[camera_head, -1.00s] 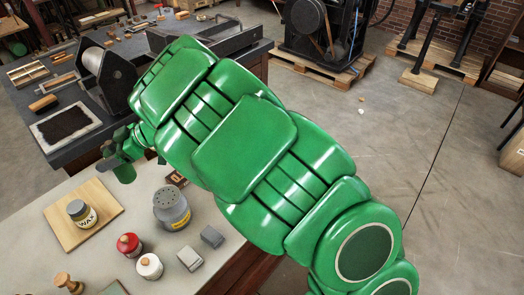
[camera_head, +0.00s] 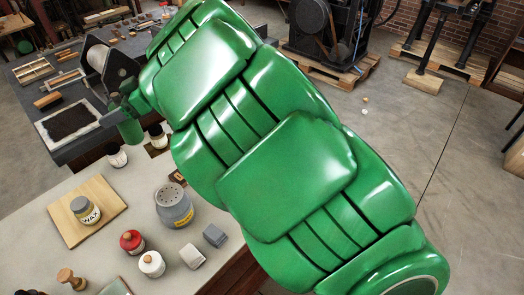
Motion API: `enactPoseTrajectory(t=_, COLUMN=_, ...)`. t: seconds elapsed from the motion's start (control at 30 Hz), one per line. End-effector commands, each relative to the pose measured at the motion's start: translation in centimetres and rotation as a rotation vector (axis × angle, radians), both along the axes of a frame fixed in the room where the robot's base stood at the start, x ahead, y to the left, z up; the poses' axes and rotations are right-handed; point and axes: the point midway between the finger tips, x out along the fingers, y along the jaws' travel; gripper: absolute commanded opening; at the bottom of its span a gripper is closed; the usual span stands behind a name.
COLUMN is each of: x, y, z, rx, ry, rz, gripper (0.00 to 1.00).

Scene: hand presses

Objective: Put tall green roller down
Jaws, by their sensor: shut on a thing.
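My gripper (camera_head: 116,108) shows at the end of my large green arm, left of centre in the head view, partly hidden by the arm. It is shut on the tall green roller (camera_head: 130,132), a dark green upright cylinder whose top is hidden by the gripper. In the picture the roller lies between the dark press table and the pale worktop. I cannot tell whether its lower end touches anything.
On the pale worktop (camera_head: 40,235) are a wax jar on a wooden board (camera_head: 110,205), a grey shaker tin (camera_head: 173,206), a red-topped pot (camera_head: 132,243), a white pot (camera_head: 151,264) and grey blocks. Two small jars (camera_head: 117,155) (camera_head: 157,136) stand close below the roller.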

Motion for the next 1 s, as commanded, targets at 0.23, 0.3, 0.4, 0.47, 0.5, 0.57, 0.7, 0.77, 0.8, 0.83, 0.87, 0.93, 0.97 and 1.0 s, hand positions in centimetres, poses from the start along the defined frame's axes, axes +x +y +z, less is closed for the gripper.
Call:
enactPoseTrajectory(t=0.23, x=2.8, y=-5.7, z=-0.1, rx=-0.005, ry=0.002, rz=-0.102, gripper=0.11)
enactPoseTrajectory(t=0.3, x=3.7, y=-8.0, z=0.0, rx=-0.007, ry=0.001, rz=-0.142, gripper=0.11)
enactPoseTrajectory(t=0.4, x=4.9, y=-11.4, z=0.1, rx=-0.009, ry=-0.001, rz=-0.202, gripper=0.11)
enactPoseTrajectory(t=0.47, x=5.5, y=-13.5, z=0.1, rx=-0.01, ry=-0.001, rz=-0.238, gripper=0.11)
enactPoseTrajectory(t=0.5, x=5.8, y=-14.9, z=0.0, rx=-0.011, ry=-0.001, rz=-0.263, gripper=0.11)
enactPoseTrajectory(t=0.57, x=6.3, y=-17.0, z=0.0, rx=-0.012, ry=0.001, rz=-0.299, gripper=0.11)
enactPoseTrajectory(t=0.7, x=7.1, y=-21.7, z=0.1, rx=-0.012, ry=0.0, rz=-0.382, gripper=0.11)
enactPoseTrajectory(t=0.77, x=7.3, y=-23.8, z=0.1, rx=-0.013, ry=-0.001, rz=-0.419, gripper=0.11)
enactPoseTrajectory(t=0.8, x=7.3, y=-25.1, z=0.1, rx=-0.012, ry=0.001, rz=-0.444, gripper=0.11)
enactPoseTrajectory(t=0.83, x=7.3, y=-26.1, z=0.1, rx=-0.012, ry=0.001, rz=-0.462, gripper=0.11)
enactPoseTrajectory(t=0.87, x=7.4, y=-27.1, z=0.1, rx=-0.012, ry=0.001, rz=-0.48, gripper=0.11)
enactPoseTrajectory(t=0.93, x=7.4, y=-29.4, z=0.1, rx=-0.012, ry=0.0, rz=-0.521, gripper=0.11)
enactPoseTrajectory(t=0.97, x=7.3, y=-30.3, z=0.1, rx=-0.011, ry=-0.001, rz=-0.538, gripper=0.11)
enactPoseTrajectory(t=1.0, x=7.3, y=-31.6, z=0.1, rx=-0.01, ry=0.001, rz=-0.563, gripper=0.11)
